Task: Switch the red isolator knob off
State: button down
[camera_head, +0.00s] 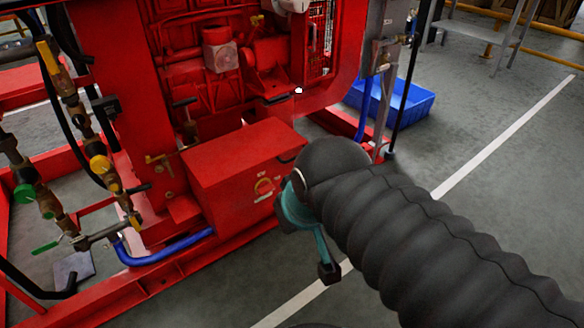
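The red isolator knob (265,187) is on the front face of a red box (236,160) at the base of the red pumpset. It shows a yellowish plate around it; its exact turn position is too small to tell. My gripper (310,225), with teal and dark parts, is just right of the knob in the picture and appears apart from it. My dark ribbed arm hides much of the gripper, so its finger opening cannot be made out. Nothing is seen held.
Brass valves with yellow and green handles (99,164) and blue hose (165,256) are at the left. A blue bin (405,105) sits on the floor behind. A grey post (384,90) stands right of the pumpset.

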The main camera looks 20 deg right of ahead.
aim_at(265, 187)
jog(key=z, duration=0.6)
jog(key=k, duration=0.95)
jog(key=z, duration=0.65)
jog(key=i, duration=0.5)
